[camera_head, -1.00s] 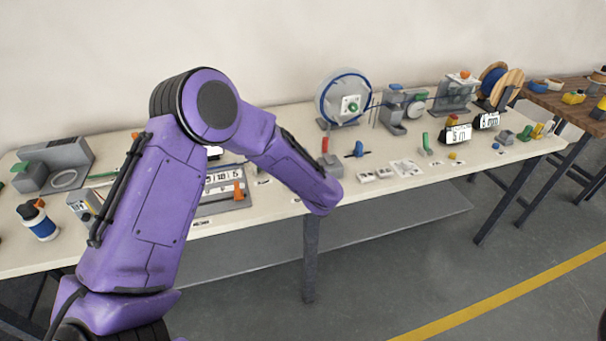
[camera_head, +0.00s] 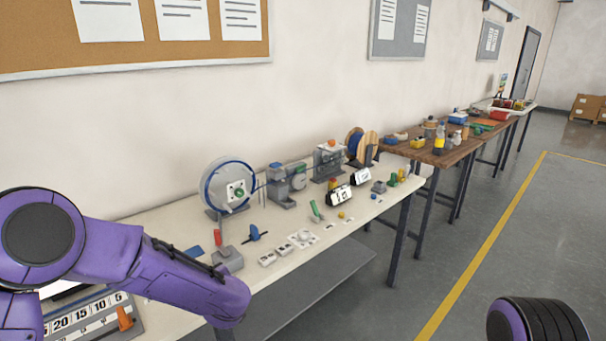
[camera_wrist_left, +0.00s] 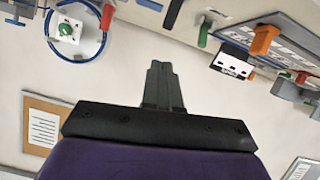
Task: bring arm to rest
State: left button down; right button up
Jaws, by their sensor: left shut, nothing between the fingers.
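My left arm (camera_head: 150,265) is purple and comes in from the left in the head view. It is bent, with its forearm in front of the near part of the long cream table (camera_head: 165,222). Its gripper is out of the head view. In the left wrist view my left gripper (camera_wrist_left: 163,68) is shut and empty, its grey fingers together against the pale wall. A purple rounded part of mine with a black ribbed end (camera_head: 540,320) shows at the lower right of the head view. My right gripper is not in view.
A reel with a blue rim (camera_head: 228,185), grey machines (camera_head: 287,183) and small parts stand on the cream table. A number board (camera_head: 85,318) with an orange piece lies behind my arm. A brown table (camera_head: 455,150) stands beyond. The floor at right is clear.

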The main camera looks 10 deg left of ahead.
pick_arm(q)
jog(key=s+d+f+m+g+h+b, duration=0.2)
jog(key=s+f+m+g+h+b, duration=0.3)
jog(key=s+f, duration=2)
jog(key=s+a+f+g+h, duration=0.1)
jog(key=s+f, duration=0.6)
jog(key=s, duration=0.5)
jog(key=shift+a+f+n+b, duration=0.15)
jog(key=shift+n+b, duration=0.15)
jog(key=shift+n, duration=0.1)
